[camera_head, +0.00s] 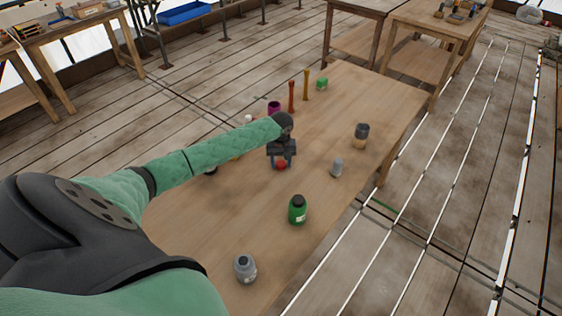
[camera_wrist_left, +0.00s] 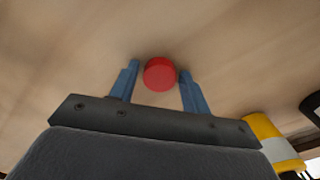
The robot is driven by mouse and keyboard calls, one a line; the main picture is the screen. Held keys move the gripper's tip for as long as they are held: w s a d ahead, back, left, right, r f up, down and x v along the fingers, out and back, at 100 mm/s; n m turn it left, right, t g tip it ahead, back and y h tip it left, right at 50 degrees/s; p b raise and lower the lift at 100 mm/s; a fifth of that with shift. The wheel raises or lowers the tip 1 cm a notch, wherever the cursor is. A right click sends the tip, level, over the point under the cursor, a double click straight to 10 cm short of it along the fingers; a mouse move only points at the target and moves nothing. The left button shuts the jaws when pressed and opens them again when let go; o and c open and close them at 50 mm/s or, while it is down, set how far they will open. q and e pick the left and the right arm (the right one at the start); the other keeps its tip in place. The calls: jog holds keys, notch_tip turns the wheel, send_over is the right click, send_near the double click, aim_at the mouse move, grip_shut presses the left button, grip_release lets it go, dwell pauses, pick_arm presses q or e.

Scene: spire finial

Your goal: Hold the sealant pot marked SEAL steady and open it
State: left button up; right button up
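A red round lid or object (camera_head: 281,165) is on the wooden table below my left gripper (camera_head: 281,160). In the left wrist view the red top (camera_wrist_left: 160,74) lies between the two blue fingertips of my left gripper (camera_wrist_left: 158,80). A gap shows at the left finger; the right finger is close to the red top, and contact cannot be told. A green jar with a black lid and pale label (camera_head: 298,210) and a grey jar with a label (camera_head: 245,269) stand nearer. I cannot read SEAL on any of them. My right gripper is out of view.
The table (camera_head: 240,215) also holds a small grey bottle (camera_head: 337,168), a dark-lidded tan jar (camera_head: 361,136), a magenta cup (camera_head: 274,107), two upright sticks (camera_head: 291,97) and a green block (camera_head: 322,83). A yellow-banded object (camera_wrist_left: 268,135) shows in the wrist view. The near right surface is mostly clear.

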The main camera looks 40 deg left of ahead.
aim_at(281, 163)
pick_arm(q)
jog(key=shift+o, duration=0.5)
jog(key=shift+r, duration=0.25)
notch_tip(281, 163, up, 5)
jog(key=shift+r+b, duration=0.15)
jog(key=shift+b, duration=1.05)
notch_tip(281, 163, up, 6)
jog(key=b, duration=0.1)
jog(key=shift+r, duration=0.25)
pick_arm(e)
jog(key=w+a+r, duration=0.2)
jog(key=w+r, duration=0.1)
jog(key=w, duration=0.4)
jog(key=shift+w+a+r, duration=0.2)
